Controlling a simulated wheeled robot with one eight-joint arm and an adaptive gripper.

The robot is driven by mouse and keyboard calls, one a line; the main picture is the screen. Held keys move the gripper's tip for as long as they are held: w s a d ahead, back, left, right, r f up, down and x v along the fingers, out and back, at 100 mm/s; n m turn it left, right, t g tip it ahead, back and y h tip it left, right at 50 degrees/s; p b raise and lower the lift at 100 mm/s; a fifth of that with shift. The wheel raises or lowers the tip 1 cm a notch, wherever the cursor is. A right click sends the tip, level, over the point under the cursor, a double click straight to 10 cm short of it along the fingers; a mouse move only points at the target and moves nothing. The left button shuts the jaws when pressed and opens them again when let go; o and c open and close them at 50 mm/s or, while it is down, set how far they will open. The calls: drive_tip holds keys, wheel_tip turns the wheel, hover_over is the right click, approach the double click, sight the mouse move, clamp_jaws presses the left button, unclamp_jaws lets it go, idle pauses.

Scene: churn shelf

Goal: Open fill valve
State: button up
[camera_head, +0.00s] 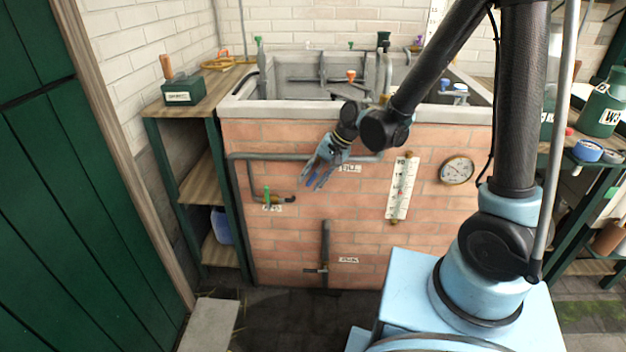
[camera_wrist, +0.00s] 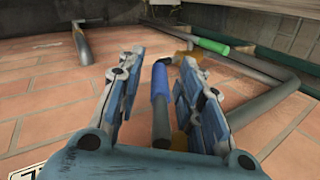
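A valve lever with a blue sleeve (camera_wrist: 160,82) stands between my gripper's fingers in the wrist view, closer to the right finger. Brass-coloured fittings show beside it. My gripper (camera_wrist: 160,75) is open, with a gap left of the lever; I cannot tell whether the right finger touches it. In the head view my gripper (camera_head: 316,178) reaches down in front of the brick tank's front wall (camera_head: 300,225), and its fingers partly hide the blue lever. No label clearly reads as the fill valve's.
A green-handled valve (camera_head: 267,194) is to the left on the grey pipe (camera_head: 265,156); its handle also shows in the wrist view (camera_wrist: 212,46). Below is a vertical pipe (camera_head: 325,240) with a valve. A white scale (camera_head: 402,188) and round gauge (camera_head: 457,170) are to the right.

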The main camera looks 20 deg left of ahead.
drive_tip(key=v, duration=1.1)
drive_tip(key=shift+w+d+r, duration=0.15)
drive_tip(key=shift+d+r, duration=0.05)
